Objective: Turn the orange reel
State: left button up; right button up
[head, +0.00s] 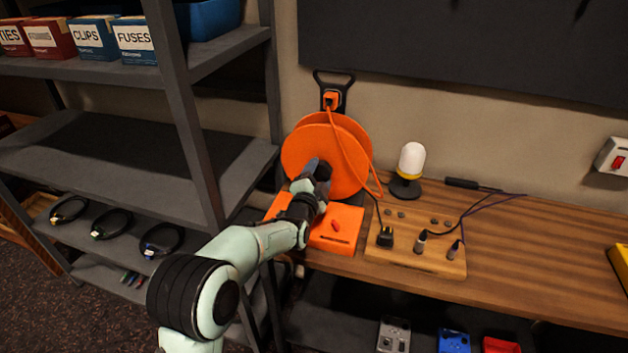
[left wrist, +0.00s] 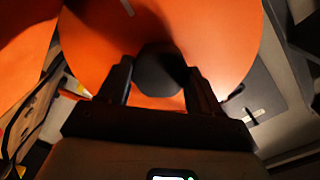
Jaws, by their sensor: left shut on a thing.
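The orange reel (head: 350,145) stands upright on the left end of the wooden desk, on an orange base (head: 340,240). An orange cable with a plug (head: 331,99) hangs from a black handle above it and runs down across its face. My left gripper (head: 318,172) is at the front of the reel and covers its middle. In the left wrist view the reel's orange disc (left wrist: 225,45) fills the upper part. A dark round knob (left wrist: 160,72) sits between the two fingers, and the left gripper is shut on it. My right gripper is not in view.
A wooden board (head: 410,250) with black plugs and cables lies right of the reel. A white-domed lamp (head: 411,162) stands behind it. Grey shelves (head: 110,165) are close on the left. The desk's middle right is clear.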

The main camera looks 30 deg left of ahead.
pick_arm(q)
jog(key=shift+m, duration=1.5)
jog(key=m, duration=1)
jog(key=shift+m, duration=2.3)
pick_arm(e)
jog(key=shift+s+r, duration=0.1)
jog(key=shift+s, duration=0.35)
pick_arm(q)
jog(key=o, duration=1.5)
jog(key=shift+o, duration=0.2)
